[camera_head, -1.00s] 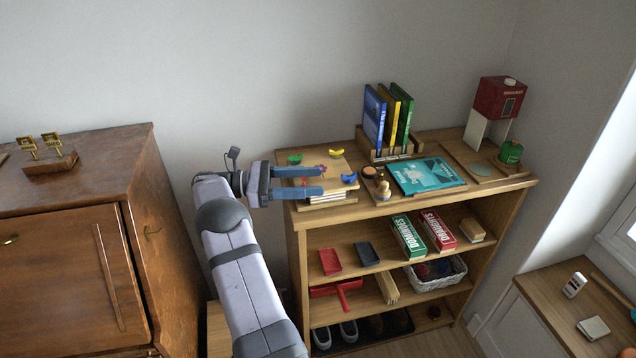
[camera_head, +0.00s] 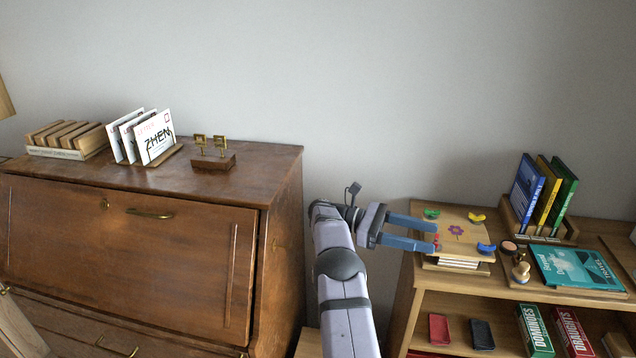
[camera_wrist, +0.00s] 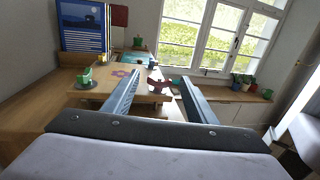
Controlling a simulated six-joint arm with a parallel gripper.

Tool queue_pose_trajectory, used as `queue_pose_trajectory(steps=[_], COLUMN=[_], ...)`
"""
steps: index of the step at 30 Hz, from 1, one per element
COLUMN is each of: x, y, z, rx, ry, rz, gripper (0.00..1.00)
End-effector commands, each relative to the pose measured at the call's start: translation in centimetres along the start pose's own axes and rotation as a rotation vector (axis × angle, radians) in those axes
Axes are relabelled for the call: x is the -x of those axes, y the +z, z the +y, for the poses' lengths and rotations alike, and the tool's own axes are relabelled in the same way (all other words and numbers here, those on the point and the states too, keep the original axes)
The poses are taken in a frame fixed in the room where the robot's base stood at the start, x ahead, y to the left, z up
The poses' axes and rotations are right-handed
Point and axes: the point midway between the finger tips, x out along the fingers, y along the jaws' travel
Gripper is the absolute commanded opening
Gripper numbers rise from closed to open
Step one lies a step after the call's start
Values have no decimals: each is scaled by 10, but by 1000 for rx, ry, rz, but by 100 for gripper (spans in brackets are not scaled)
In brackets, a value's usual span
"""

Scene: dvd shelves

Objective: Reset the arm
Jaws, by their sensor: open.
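My gripper (camera_head: 437,236) is open, its two blue-grey fingers apart with nothing held between them. In the head view it points right, at the left end of the shelf top, by a wooden box with a purple flower (camera_head: 456,231). I cannot tell from the picture whether a fingertip touches the box. In the wrist view the fingers (camera_wrist: 163,84) reach forward, with the flower-marked box and a small red piece (camera_wrist: 159,86) around and beyond them.
A wooden cabinet (camera_head: 130,255) stands left, bearing letters (camera_head: 155,137) in a holder and a small brass-topped block (camera_head: 213,162). On the shelf are upright books (camera_head: 545,195), a teal book (camera_head: 577,267) and a stamp (camera_head: 521,270). The wall above is bare.

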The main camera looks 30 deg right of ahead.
Motion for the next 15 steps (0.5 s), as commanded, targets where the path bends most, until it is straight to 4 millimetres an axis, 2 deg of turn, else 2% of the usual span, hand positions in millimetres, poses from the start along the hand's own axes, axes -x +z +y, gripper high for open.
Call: queue_pose_trajectory(steps=[8, 11, 15], x=[14, 26, 52], y=[7, 8, 0], z=[-3, -8, -28], rx=[-21, -38, -65], ry=[60, 102, 170], rz=[90, 172, 350], gripper=[52, 52, 52])
